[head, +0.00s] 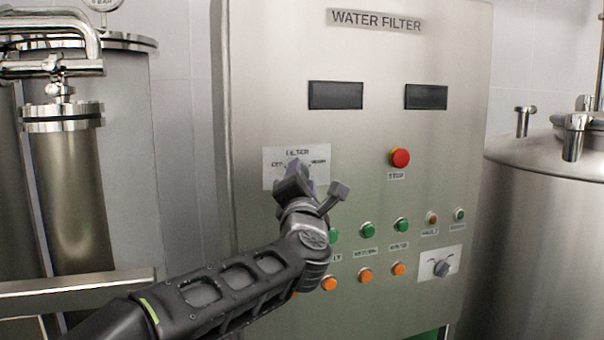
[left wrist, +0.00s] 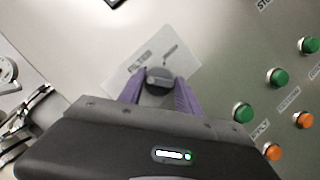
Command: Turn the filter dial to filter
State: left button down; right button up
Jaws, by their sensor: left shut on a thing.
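The filter dial (left wrist: 158,78) is a dark round knob on a white label plate (head: 270,168) marked FILTER, at the left of the steel water filter panel (head: 365,60). In the head view my left gripper (head: 298,172) covers the dial. In the left wrist view its purple fingers (left wrist: 158,92) stand on either side of the knob and are shut on it. The dial's pointer direction is hard to make out. My right gripper is not in either view.
A red stop button (head: 400,158) is right of the dial. Green buttons (head: 367,230) and orange buttons (head: 365,276) sit below, with a second dial (head: 441,268) at lower right. Steel tanks stand left (head: 130,160) and right (head: 540,230) of the panel.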

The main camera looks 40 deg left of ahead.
pick_arm(q)
jog(key=shift+s+r+m+g+h+p, duration=0.2)
jog(key=shift+m+h+p, duration=0.25)
jog(key=shift+m+p, duration=0.95)
jog(key=shift+w+r+m+g+h+p, duration=0.15)
jog(key=shift+m+g+h+p, duration=0.2)
jog(key=shift+m+p, duration=1)
jog(key=shift+s+r+m+g+h+p, duration=0.15)
jog(key=shift+m+h+p, duration=0.35)
jog(key=shift+m+p, duration=0.85)
jog(key=shift+w+f+n+p, duration=0.1)
jog(key=shift+f+n+p, duration=0.05)
jog(key=shift+n+p, duration=0.25)
jog(key=c, duration=1.3)
grip_release()
jog(key=o, duration=0.4)
jog(key=shift+w+a+f, duration=0.1)
jog(key=shift+w+f, duration=0.05)
